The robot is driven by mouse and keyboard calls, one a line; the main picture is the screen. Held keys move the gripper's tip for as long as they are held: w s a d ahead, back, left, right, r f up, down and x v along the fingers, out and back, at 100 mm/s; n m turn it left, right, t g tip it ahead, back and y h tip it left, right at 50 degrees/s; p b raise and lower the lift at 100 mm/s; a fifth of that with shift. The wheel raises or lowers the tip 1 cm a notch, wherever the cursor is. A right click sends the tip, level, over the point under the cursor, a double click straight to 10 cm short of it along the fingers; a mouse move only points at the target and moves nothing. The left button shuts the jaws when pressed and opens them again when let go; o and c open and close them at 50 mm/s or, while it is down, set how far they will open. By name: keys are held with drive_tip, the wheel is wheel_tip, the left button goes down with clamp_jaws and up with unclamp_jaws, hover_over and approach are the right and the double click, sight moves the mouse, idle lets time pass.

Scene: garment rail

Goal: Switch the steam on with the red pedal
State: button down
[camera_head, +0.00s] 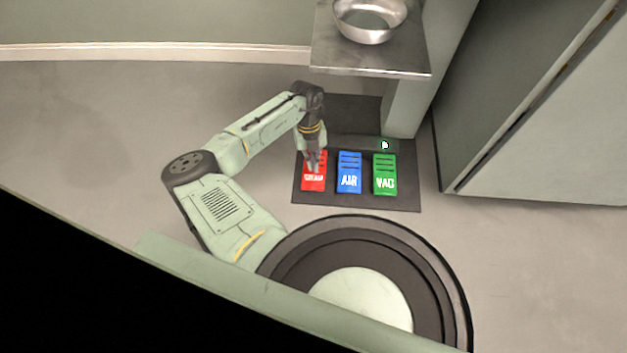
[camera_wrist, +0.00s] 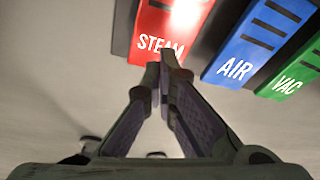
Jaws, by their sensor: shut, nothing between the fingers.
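The red pedal (camera_head: 313,183), marked STEAM, is the leftmost of three pedals on a dark floor mat. It also shows at the top of the wrist view (camera_wrist: 152,27). My gripper (camera_head: 313,166) points down over the red pedal, its fingers covering part of it. In the wrist view the shut fingertips (camera_wrist: 160,70) are just at the STEAM lettering, with nothing between them. I cannot tell whether the tips touch the pedal or whether it is pressed down.
The blue AIR pedal (camera_head: 349,173) and green VAC pedal (camera_head: 385,175) stand to the right on the dark mat (camera_head: 405,203). A small light (camera_head: 384,145) shows behind the green pedal. A metal shelf (camera_head: 415,60) with a round bowl (camera_head: 370,20) overhangs behind. A cabinet stands at right; floor at left is clear.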

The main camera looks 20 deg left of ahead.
drive_tip(key=shift+b+x, duration=1.3)
drive_tip(key=shift+x, duration=0.95)
wheel_tip(320, 180, down, 2)
drive_tip(key=shift+f+b, duration=0.1)
drive_tip(key=shift+b, duration=0.6)
drive_tip(key=shift+r, duration=0.25)
drive_tip(key=shift+w+a+r+b, duration=0.2)
drive_tip(key=shift+w+a, duration=0.25)
drive_tip(key=shift+w, duration=0.2)
drive_tip(key=shift+w+a+r+b, duration=0.1)
drive_tip(key=shift+w+a+r, duration=0.1)
drive_tip(key=shift+w+a, duration=0.3)
drive_tip(key=shift+w+d+r, duration=0.1)
drive_tip(key=v, duration=1.2)
